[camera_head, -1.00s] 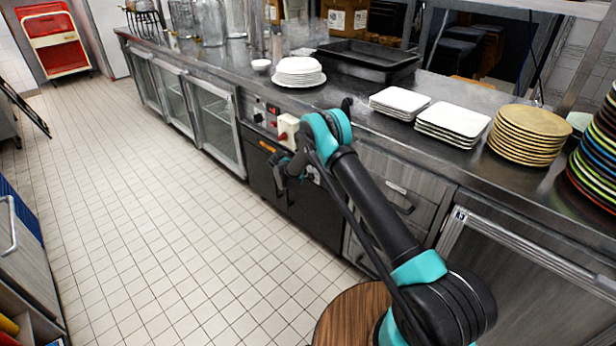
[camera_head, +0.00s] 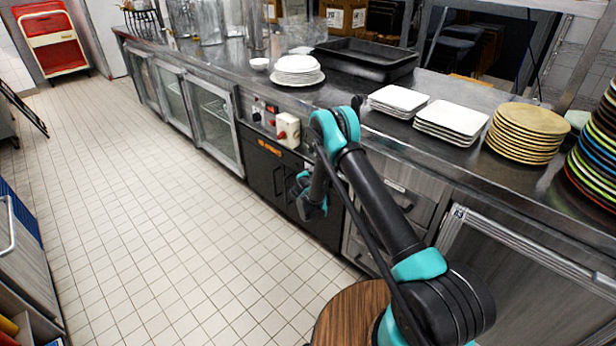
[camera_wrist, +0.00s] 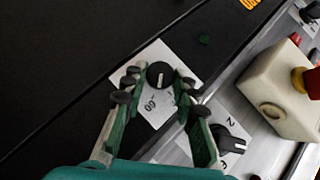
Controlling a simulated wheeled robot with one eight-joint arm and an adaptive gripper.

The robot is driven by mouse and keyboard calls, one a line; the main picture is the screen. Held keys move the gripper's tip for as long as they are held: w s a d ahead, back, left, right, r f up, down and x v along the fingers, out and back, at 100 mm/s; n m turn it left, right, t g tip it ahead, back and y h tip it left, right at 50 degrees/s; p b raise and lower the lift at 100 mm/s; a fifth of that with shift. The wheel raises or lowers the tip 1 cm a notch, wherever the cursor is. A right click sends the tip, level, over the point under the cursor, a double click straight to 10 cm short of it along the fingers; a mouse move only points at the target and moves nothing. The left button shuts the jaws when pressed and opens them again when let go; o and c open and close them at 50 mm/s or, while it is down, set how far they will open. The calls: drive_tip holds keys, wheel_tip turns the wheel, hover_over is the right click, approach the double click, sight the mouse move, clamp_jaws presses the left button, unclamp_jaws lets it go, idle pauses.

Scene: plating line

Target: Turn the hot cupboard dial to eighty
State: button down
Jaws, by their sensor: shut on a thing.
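In the wrist view a round black dial (camera_wrist: 160,75) with a pale pointer mark sits on a white label plate (camera_wrist: 150,110) on a dark panel. The number 60 shows on the plate, turned in the picture; I cannot read an 80. My gripper (camera_wrist: 155,84) is shut on the dial, one finger on either side. In the head view my gripper (camera_head: 304,190) is low in front of the black doors of the hot cupboard (camera_head: 264,174). The dial is hidden behind my arm there.
A second black knob (camera_wrist: 228,138) on a pale numbered panel is close to my right finger in the wrist view. A cream box (camera_wrist: 278,92) with a red button is beside it. Plates (camera_head: 299,70) and a dark tray (camera_head: 366,60) stand on the counter. The floor is clear.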

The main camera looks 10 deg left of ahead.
drive_tip(key=shift+s+f+m+t+y, duration=0.15)
drive_tip(key=shift+m+t+y, duration=0.25)
drive_tip(key=shift+m+t, duration=0.4)
drive_tip(key=shift+t, duration=0.3)
drive_tip(key=shift+d, duration=0.1)
drive_tip(key=c, duration=1.2)
unclamp_jaws()
wheel_tip(320, 180, up, 10)
drive_tip(key=shift+f, duration=0.1)
